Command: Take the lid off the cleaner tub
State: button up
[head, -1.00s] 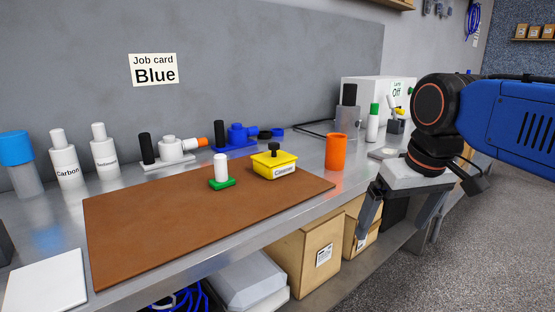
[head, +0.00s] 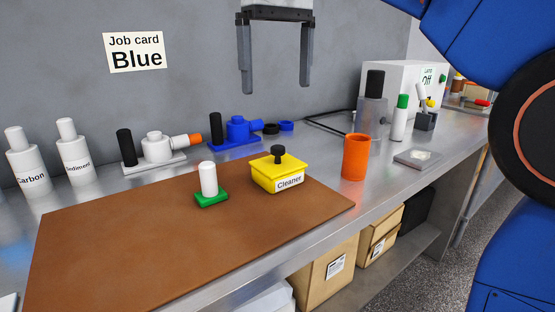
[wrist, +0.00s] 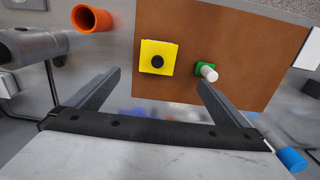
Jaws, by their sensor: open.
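The cleaner tub (head: 284,184) is a yellow square tub with a "Cleaner" label on its front. Its yellow lid (head: 263,170) is on, with a black knob (head: 278,152) on top. The tub stands on the brown mat near its back right edge. In the wrist view the lid (wrist: 148,48) and its round black knob (wrist: 157,62) show from above. My gripper (head: 277,85) is open and empty, high above and behind the tub in the head view. In the wrist view the jaws (wrist: 158,83) are spread wide, with the knob beyond and between them.
A green-based white peg (head: 210,182) stands just left of the tub on the brown mat (head: 150,255). An orange cup (head: 355,157) stands to the right. White and blue fittings stand behind. The mat's front left is clear.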

aim_at(279, 147)
notch_tip(279, 147, down, 12)
jog(key=shift+w+d+f, duration=0.1)
jog(key=shift+w+f, duration=0.1)
jog(key=shift+f, duration=1.1)
jog(key=shift+w+f, duration=0.15)
jog(key=shift+f, duration=1.15)
jog(key=c, duration=1)
